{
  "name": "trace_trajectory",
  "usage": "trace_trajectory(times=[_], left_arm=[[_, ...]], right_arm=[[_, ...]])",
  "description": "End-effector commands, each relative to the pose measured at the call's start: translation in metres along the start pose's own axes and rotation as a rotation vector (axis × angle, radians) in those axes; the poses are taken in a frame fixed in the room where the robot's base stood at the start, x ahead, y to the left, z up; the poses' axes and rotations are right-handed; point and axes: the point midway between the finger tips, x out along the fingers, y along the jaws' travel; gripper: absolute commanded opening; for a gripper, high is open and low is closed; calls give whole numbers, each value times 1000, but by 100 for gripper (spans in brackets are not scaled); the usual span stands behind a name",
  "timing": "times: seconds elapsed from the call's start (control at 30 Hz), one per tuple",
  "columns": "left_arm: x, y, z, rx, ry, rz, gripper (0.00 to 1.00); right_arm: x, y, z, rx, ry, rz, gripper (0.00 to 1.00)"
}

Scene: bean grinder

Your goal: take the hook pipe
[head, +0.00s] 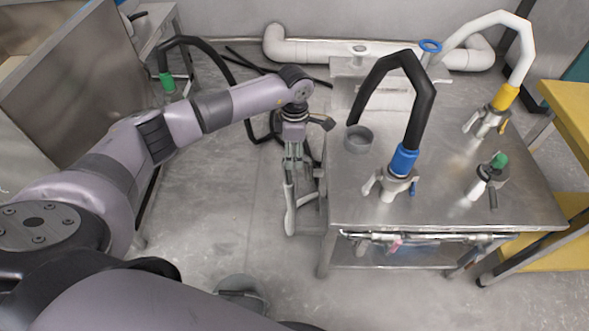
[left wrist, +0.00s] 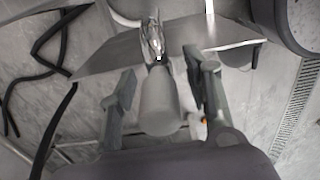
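Three hook-shaped bent pipes show in the head view, and I cannot tell which one the task names. A black hook pipe with a blue collar (head: 426,103) stands on the metal table, its bend pointing up. A white hook pipe with a yellow collar (head: 522,58) stands behind it to the right. A black hook pipe with a green collar (head: 190,42) is at the far left. My left gripper (head: 303,215) points down beside the table's left edge, apart from these pipes. Its fingers (left wrist: 160,100) are spread; a grey tapered body (left wrist: 160,108) shows between them, contact unclear.
The metal table (head: 350,205) carries a small grey cup (head: 358,139) and a green-topped fitting (head: 487,178). A yellow shelf (head: 570,110) stands at right. A large white pipe (head: 310,52) runs along the back wall. Floor left of the table is mostly clear.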

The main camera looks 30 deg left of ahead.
Motion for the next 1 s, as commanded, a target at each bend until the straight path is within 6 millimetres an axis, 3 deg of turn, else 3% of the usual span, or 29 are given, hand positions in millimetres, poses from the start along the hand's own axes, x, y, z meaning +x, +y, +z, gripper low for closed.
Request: trace_trajectory(times=[0.63, 1.0], left_arm=[[0, 0, 0, 0, 0, 0, 0], [0, 0, 0, -1, 0, 0, 0]], right_arm=[[3, 0, 4, 0, -6, 1, 40], [2, 0, 3, 0, -4, 1, 40]])
